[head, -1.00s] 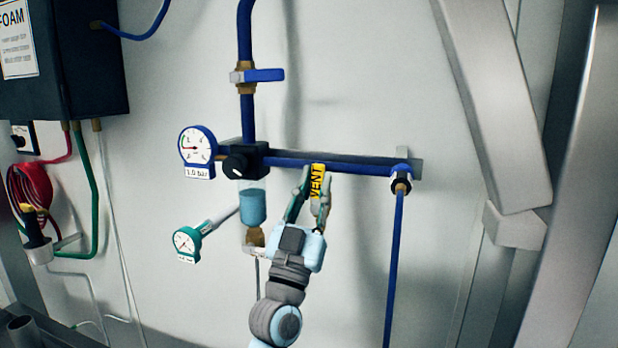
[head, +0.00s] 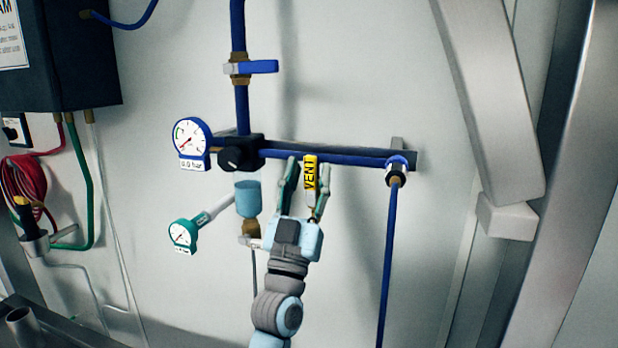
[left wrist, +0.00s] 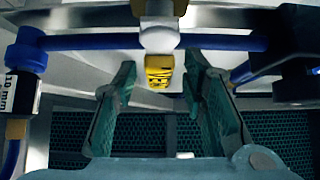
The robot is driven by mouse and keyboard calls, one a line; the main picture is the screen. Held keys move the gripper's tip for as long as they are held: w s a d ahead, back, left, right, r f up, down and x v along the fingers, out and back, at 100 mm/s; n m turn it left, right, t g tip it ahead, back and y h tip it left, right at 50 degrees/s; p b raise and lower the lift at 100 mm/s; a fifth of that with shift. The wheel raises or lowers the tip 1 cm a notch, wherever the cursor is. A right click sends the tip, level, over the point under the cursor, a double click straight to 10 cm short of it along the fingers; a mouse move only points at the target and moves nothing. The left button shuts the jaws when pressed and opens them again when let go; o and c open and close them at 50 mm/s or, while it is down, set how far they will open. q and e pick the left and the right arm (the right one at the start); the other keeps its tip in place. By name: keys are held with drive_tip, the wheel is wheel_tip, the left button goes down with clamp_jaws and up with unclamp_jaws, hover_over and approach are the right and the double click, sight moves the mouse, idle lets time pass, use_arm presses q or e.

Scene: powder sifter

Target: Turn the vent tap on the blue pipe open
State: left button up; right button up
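The yellow tap handle marked VENT (head: 310,172) hangs below the horizontal blue pipe (head: 345,157) on the wall. It also shows in the left wrist view (left wrist: 159,73), below a pale round fitting (left wrist: 159,36). My left gripper (head: 308,182) reaches up from below with one finger on each side of the handle. In the left wrist view the fingers (left wrist: 160,92) stand apart, with a gap on both sides of the yellow handle. The small valve body behind the handle is mostly hidden in the head view. My right gripper is not in view.
A black regulator knob (head: 231,159) and a blue-rimmed gauge (head: 191,141), apparently labelled 0.0 bar, sit left of the tap. A teal gauge (head: 183,235) is lower left. A vertical blue pipe (head: 388,265) drops at right. A blue-handled valve (head: 262,67) is above.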

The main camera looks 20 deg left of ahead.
use_arm(q)
wheel_tip(320, 180, up, 10)
idle(0.5)
idle(0.3)
